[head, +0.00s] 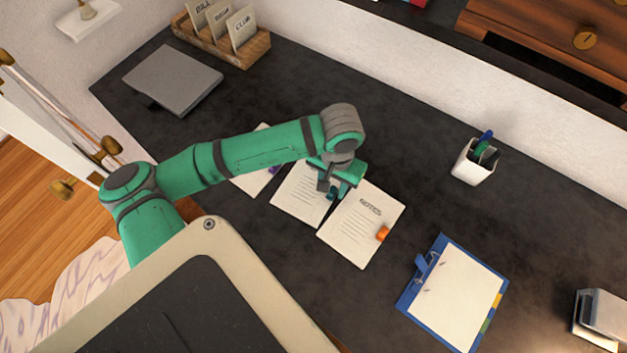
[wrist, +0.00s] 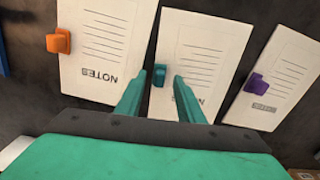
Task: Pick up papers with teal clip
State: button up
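The papers with the teal clip (wrist: 192,52) lie on the dark desk as the middle of three paper sets. The teal clip (wrist: 159,76) sits on their edge in the wrist view. In the head view these papers (head: 297,192) are partly hidden by my gripper (head: 331,193). My gripper's two teal fingers also show in the wrist view (wrist: 155,82), spread apart with the clip between their tips as seen from there. The gripper is open and above the papers. Whether the fingertips touch the clip or paper cannot be told.
Papers with an orange clip (head: 360,222) and papers with a purple clip (wrist: 277,75) lie on either side. A blue clipboard (head: 452,296), a white pen cup (head: 473,163), a grey laptop-like slab (head: 173,76) and a wooden file holder (head: 225,42) stand around the desk.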

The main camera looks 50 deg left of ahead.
jog(key=shift+f, duration=0.3)
grip_shut()
jog(key=shift+r, duration=0.1)
